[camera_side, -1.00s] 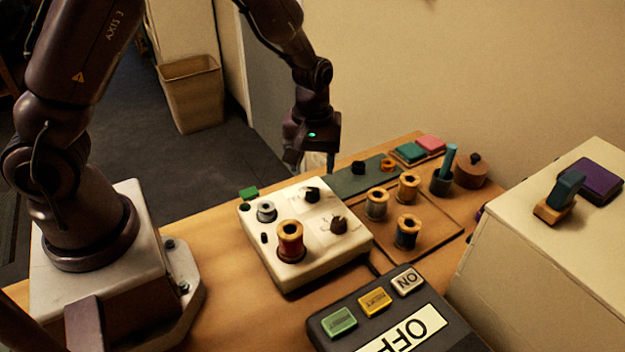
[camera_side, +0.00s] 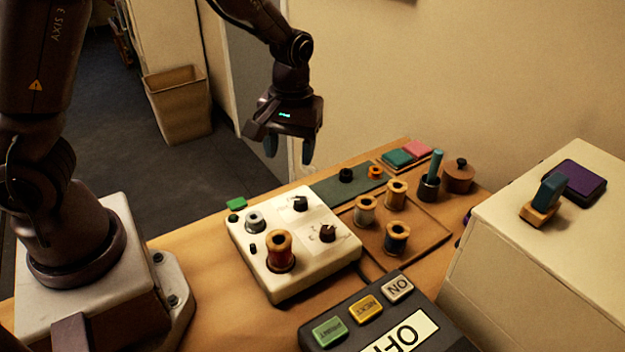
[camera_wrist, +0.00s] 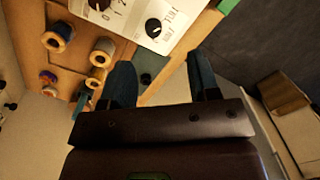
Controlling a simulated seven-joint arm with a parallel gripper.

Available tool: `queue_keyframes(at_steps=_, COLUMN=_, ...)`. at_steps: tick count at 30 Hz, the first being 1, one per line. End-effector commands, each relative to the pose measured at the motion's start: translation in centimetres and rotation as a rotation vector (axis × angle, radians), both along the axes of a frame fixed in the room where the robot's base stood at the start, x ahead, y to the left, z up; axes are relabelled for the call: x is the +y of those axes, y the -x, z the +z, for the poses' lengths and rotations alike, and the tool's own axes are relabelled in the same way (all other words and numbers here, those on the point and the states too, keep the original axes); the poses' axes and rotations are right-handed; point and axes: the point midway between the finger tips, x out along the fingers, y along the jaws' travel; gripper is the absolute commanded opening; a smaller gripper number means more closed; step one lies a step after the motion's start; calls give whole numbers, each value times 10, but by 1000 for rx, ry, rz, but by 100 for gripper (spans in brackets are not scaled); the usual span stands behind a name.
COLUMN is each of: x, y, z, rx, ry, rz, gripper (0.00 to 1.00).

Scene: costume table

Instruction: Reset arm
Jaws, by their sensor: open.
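My gripper (camera_side: 290,152) is open and empty, held in the air above the far edge of the wooden table (camera_side: 190,245). In the wrist view its two teal fingers (camera_wrist: 160,85) stand apart with nothing between them. Below and in front is a white panel (camera_side: 315,270) with dark knobs, a silver knob and a red spool (camera_side: 280,250) on it. A dark button box (camera_side: 400,325) with green, yellow and white buttons sits at the front. Its face reads OFF and ON.
Several thread spools (camera_side: 396,194) stand on a brown board. A green mat (camera_side: 335,188), colored pads (camera_side: 398,158) and a lidded brown pot (camera_side: 458,175) are behind. A large pale box (camera_side: 540,262) bounds the right side, with a stamp (camera_side: 543,200) on top. A bin (camera_side: 178,103) stands on the floor.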

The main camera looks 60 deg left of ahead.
Motion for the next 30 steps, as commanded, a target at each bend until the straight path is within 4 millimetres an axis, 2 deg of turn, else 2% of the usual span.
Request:
queue_keyframes(at_steps=1, x=-6, y=11, z=11, rx=-4, ry=22, rz=-85, gripper=56)
queue_keyframes(at_steps=6, x=-17, y=40, z=47, rx=-57, ry=71, rz=-308, gripper=56)
queue_keyframes(at_steps=15, x=-23, y=105, z=117, rx=-266, ry=28, rz=-660, gripper=56)
queue_keyframes(at_steps=21, x=-20, y=139, z=148, rx=-412, ry=-84, rz=-747, gripper=56)
queue_keyframes(at_steps=27, x=-16, y=150, z=167, rx=-513, ry=-149, rz=-730, gripper=56)
queue_keyframes(at_steps=30, x=-15, y=150, z=171, rx=-529, ry=-158, rz=-720, gripper=56)
